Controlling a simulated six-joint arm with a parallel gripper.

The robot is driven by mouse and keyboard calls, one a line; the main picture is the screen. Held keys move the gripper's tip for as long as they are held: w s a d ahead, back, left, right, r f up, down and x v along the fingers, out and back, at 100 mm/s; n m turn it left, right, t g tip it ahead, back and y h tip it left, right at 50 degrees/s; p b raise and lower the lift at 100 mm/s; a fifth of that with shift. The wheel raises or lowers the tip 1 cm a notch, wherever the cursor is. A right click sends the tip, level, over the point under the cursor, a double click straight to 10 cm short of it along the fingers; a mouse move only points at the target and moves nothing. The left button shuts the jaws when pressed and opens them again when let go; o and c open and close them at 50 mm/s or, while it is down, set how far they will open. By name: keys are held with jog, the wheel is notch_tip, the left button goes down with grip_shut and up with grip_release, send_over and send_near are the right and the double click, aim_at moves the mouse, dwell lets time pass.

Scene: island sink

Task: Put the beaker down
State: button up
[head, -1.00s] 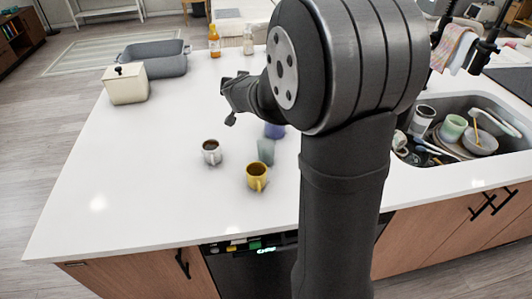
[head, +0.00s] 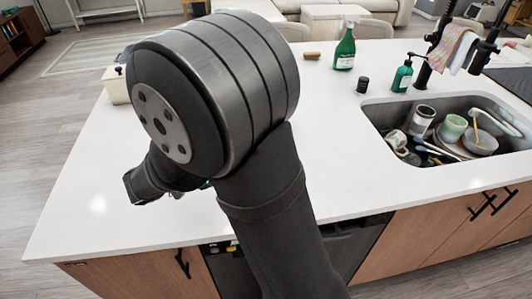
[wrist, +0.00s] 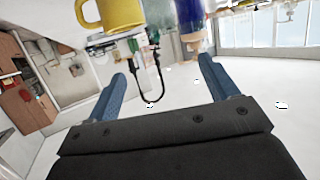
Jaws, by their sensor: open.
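My gripper (wrist: 163,80) shows in the wrist view with its two blue fingers wide apart and nothing between them. In the same view, a pale translucent greenish vessel (wrist: 159,17), which may be the beaker, is cut off by the top edge, beyond the fingertips and apart from them. A blue vessel (wrist: 188,12) is right beside it. A yellow mug (wrist: 122,14) is to its left. In the head view my arm hides these things and most of the gripper.
In the head view, a sink (head: 373,118) with several dishes is at the right. A green spray bottle (head: 345,50), a soap bottle (head: 402,77) and a small dark jar (head: 363,84) stand behind it. A cream box (head: 116,88) stands at the back left. The front left countertop is clear.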

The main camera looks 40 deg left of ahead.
jog(key=x, duration=1)
jog(key=shift+w+d+f, duration=0.1)
jog(key=shift+w+f, duration=0.05)
jog(key=shift+w, duration=0.2)
jog(key=shift+a+f+x, duration=0.1)
jog(key=shift+a+x, duration=0.05)
jog(key=shift+x, duration=1.2)
jog(key=shift+a+f+x, duration=0.1)
jog(key=shift+f+x, duration=0.05)
jog(key=shift+x, duration=1.2)
jog(key=shift+s, duration=0.1)
jog(key=shift+c, duration=0.2)
jog(key=c, duration=1.1)
jog(key=shift+r, duration=0.2)
jog(key=shift+w+d+r, duration=0.45)
jog(key=shift+d+r, duration=1.3)
jog(key=shift+d, duration=0.1)
jog(key=shift+w+d+r, duration=0.45)
jog(key=shift+d+r, duration=1.3)
jog(key=shift+d, duration=0.1)
jog(key=shift+w+d+r, duration=0.45)
jog(key=shift+d+r, duration=1.3)
jog(key=shift+d, duration=0.1)
jog(key=shift+d, duration=0.1)
